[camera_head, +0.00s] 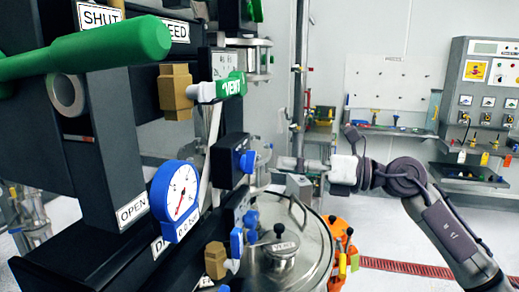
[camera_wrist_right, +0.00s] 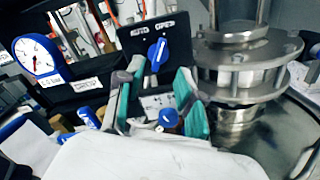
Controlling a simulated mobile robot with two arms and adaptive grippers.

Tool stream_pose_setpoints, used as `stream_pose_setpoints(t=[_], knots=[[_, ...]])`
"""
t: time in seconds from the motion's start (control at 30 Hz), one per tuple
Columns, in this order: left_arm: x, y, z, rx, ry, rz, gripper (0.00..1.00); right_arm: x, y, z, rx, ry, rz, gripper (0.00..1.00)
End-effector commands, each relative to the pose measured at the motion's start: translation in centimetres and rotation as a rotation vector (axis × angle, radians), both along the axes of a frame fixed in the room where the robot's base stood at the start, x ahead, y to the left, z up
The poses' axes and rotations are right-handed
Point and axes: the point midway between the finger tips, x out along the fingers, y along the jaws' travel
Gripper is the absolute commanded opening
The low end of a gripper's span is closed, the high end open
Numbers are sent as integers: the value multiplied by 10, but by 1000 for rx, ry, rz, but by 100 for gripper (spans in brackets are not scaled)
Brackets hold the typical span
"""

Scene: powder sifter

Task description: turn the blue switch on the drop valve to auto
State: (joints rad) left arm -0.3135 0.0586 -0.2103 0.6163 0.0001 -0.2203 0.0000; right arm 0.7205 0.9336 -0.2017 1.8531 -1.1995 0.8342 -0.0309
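The blue switch (camera_wrist_right: 158,53) sits on a black box (camera_wrist_right: 185,40) with labels reading AUTO and what looks like OPEN above it. Its white mark leans up and right, seemingly toward OPEN; I cannot tell its exact setting. In the head view the blue switch (camera_head: 247,161) shows side-on on the black box (camera_head: 229,160). My right gripper (camera_wrist_right: 160,74) is open, its teal-padded fingers apart below and in front of the switch, apparently not touching it. In the head view my right gripper (camera_head: 278,163) reaches in from the right, close to the switch. My left gripper is not in view.
A second blue knob (camera_wrist_right: 168,118) lies lower, between the fingers in the wrist view. A round metal lid (camera_head: 310,240) lies below my right arm.

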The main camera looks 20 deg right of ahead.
Motion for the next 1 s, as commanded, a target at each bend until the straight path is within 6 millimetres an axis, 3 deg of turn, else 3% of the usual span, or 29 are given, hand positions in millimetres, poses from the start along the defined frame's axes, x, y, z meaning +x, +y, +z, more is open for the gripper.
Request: stream_pose_setpoints(t=[0.03,0.3,0.73,0.93,1.0], knots=[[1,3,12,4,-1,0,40,5,10,7,3,-1,5,38],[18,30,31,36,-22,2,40,29,43,3,3,-1,1,38],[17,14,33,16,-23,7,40,34,50,0,1,0,-1,38],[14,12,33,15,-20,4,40,34,50,0,1,0,-1,4],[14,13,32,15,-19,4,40,34,50,0,1,0,-1,0]])
